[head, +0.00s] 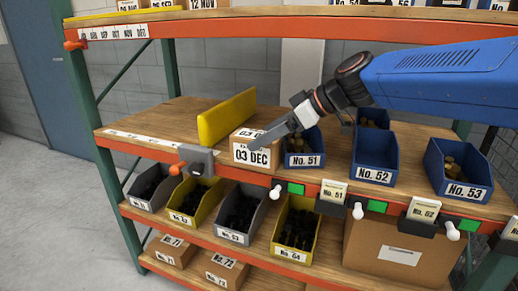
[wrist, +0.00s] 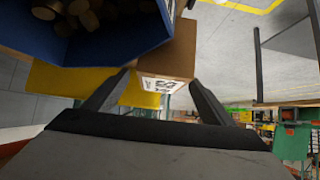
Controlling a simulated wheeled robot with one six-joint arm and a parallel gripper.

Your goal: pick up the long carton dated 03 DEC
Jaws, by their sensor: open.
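The carton dated 03 DEC (head: 256,155) stands on the middle shelf near its front edge, with white labels on its front and top. In the wrist view the carton (wrist: 178,52) lies beyond and between my fingertips, one label edge showing. My gripper (head: 257,141) reaches in from the right, its fingers at the carton's top right in the head view. My gripper also shows in the wrist view (wrist: 160,78), open, with a finger to each side of the carton. I cannot tell whether the fingers touch it. The gripper and arm hide part of the carton's top.
A yellow divider (head: 227,117) stands just left of the carton. Blue bin No. 51 (head: 303,160) sits close on its right, then bins No. 52 (head: 375,160) and No. 53 (head: 461,188). A grey device (head: 198,161) is on the shelf edge. The shelf's left part is clear.

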